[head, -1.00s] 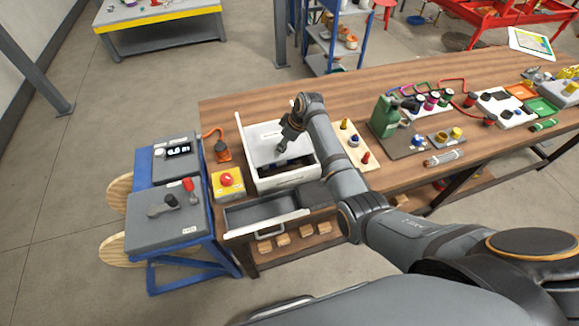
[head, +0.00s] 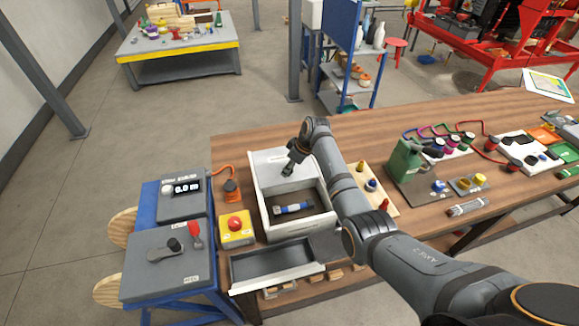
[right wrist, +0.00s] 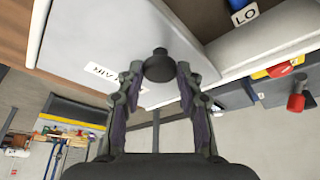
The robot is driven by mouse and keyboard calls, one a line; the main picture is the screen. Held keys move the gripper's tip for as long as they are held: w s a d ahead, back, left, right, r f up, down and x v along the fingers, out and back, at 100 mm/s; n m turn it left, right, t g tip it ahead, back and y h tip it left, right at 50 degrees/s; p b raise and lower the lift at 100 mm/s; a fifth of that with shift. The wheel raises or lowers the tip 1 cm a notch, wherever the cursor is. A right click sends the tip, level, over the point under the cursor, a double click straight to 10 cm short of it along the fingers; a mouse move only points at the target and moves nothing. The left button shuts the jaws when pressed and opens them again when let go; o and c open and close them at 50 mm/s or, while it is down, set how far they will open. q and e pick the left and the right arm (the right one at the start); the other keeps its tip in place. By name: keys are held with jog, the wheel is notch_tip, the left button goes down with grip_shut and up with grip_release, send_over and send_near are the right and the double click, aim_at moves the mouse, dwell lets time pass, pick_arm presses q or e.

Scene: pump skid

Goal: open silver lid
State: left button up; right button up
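The silver lid (head: 270,163) is a flat pale panel over the back part of a white open-topped box (head: 264,222) on the wooden bench. The front part of the box is uncovered, and a blue-and-white item (head: 294,208) lies inside. In the right wrist view the lid (right wrist: 85,45) carries a label and a round black knob (right wrist: 158,66). My right gripper (right wrist: 159,75) has its fingers parted on either side of the knob, with slim gaps showing. In the head view this gripper (head: 288,170) is over the lid. My left gripper is not in view.
A grey open drawer (head: 238,274) juts out in front of the box. A yellow box with a red button (head: 235,223) and a grey lever panel (head: 140,285) stand left.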

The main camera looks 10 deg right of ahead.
jog(key=o, duration=0.3)
jog(key=shift+o, duration=0.2)
jog(key=shift+d+r, duration=0.15)
jog(key=shift+r, duration=0.2)
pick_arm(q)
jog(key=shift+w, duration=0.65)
pick_arm(e)
jog(key=v, duration=1.1)
jog(key=shift+s+d, duration=0.1)
jog(key=shift+s, duration=0.05)
